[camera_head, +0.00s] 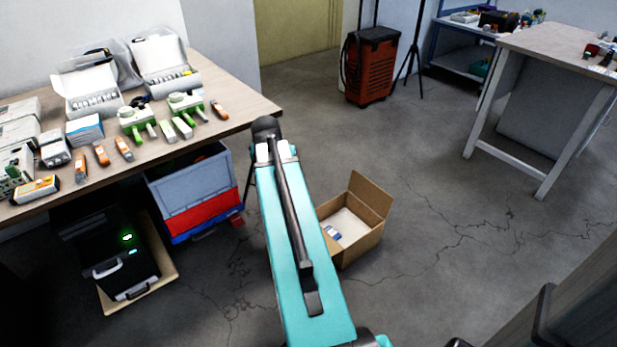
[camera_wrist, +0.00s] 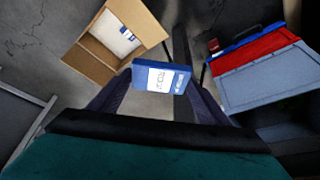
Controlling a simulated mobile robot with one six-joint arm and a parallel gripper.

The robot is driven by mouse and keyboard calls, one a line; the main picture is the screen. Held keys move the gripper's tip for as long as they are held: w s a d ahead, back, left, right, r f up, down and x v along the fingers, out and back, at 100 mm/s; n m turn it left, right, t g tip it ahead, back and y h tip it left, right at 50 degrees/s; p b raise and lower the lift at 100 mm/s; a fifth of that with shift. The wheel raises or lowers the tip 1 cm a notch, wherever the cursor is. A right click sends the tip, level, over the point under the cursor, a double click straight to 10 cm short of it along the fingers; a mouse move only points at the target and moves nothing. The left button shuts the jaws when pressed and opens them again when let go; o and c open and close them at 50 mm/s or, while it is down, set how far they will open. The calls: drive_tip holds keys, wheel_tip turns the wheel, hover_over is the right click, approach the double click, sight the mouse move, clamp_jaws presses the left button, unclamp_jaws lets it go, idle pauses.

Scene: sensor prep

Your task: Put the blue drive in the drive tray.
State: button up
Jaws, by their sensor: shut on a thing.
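The blue drive (camera_wrist: 141,76) has a white label and shows in the wrist view, between the two dark fingers of my gripper (camera_wrist: 160,82). My gripper is shut on it and holds it in the air, near the open cardboard box (camera_wrist: 91,69). In the head view my teal arm hides my gripper and the held drive. The cardboard box (camera_head: 361,247) stands on the floor just right of my arm, with a small blue-and-white item (camera_head: 332,232) inside. I cannot tell for sure which container is the drive tray.
A wooden table (camera_head: 235,92) at the left carries open white cases (camera_head: 92,84), green-and-white devices and orange-ended items. A red wheeled case (camera_head: 371,68) and another table (camera_head: 555,45) stand farther back. Floor between is clear.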

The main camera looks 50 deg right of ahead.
drive_tip(key=w+a+r+n+t+y+b, duration=0.15)
drive_tip(key=w+a+r, duration=0.35)
drive_tip(key=a, duration=0.6)
drive_tip(key=w+a+r+n, duration=0.3)
drive_tip(key=w+a+r, duration=0.25)
drive_tip(key=a, duration=0.45)
drive_tip(key=w+a+r+n+b, duration=0.15)
drive_tip(key=w+a+r, duration=0.4)
drive_tip(key=a, duration=0.55)
drive_tip(key=w+a+f+n+b, duration=0.1)
drive_tip(key=a+b, duration=0.4)
drive_tip(key=a, duration=0.1)
drive_tip(key=w+a+f+n+y+b, duration=0.1)
drive_tip(key=a+f+b, duration=0.1)
drive_tip(key=a+b, duration=0.3)
drive_tip(key=shift+w+a+n+t, duration=0.3)
drive_tip(key=shift+a+n+t, duration=0.1)
drive_tip(key=shift+a, duration=0.15)
drive_tip(key=shift+a, duration=0.1)
